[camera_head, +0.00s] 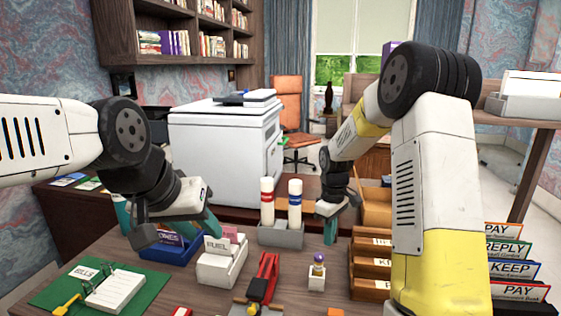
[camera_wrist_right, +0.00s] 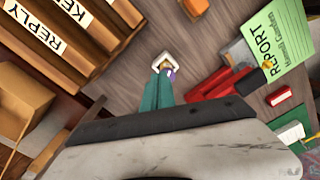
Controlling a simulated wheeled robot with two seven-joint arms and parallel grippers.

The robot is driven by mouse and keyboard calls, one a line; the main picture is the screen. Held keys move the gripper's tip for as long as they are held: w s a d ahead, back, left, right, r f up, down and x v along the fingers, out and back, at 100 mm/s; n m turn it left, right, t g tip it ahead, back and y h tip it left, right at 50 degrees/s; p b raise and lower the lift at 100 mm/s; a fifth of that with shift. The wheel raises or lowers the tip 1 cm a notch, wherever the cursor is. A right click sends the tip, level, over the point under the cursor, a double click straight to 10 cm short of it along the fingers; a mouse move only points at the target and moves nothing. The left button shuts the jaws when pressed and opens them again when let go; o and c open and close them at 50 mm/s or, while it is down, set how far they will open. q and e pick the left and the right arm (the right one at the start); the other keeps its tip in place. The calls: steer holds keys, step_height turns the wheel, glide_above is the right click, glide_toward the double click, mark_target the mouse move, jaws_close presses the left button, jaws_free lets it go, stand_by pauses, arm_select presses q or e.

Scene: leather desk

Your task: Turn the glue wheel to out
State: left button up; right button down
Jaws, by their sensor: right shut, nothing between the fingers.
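A small white holder (camera_head: 317,279) stands on the desk with a purple and yellow piece (camera_head: 319,259) upright in it; this may be the glue with its wheel, but I cannot tell for sure. The holder also shows in the right wrist view (camera_wrist_right: 187,62), just beyond the fingertips. My right gripper (camera_head: 330,239) has its teal fingers shut and empty, pointing down above the desk, behind the holder in the head view. In the right wrist view, the fingertips (camera_wrist_right: 160,74) partly overlap the holder; contact is unclear. My left gripper (camera_head: 165,225) is open and empty above the left of the desk.
A red stapler (camera_head: 264,277) lies left of the holder. A grey stand (camera_head: 281,236) with two white tubes is behind it. A white card box (camera_head: 222,264), a blue box (camera_head: 168,251) and wooden letter trays (camera_head: 371,266) flank the area.

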mark_target(319, 257)
step_height(319, 257, down, 6)
steer(key=n, duration=0.5)
steer(key=shift+s+n, duration=0.4)
steer(key=shift+s, duration=0.05)
stand_by(0.3)
steer(key=shift+w+a, duration=0.35)
steer(key=shift+a, duration=0.15)
stand_by(1.1)
steer(key=shift+w+d, duration=0.15)
steer(key=shift+w, duration=0.55)
stand_by(0.4)
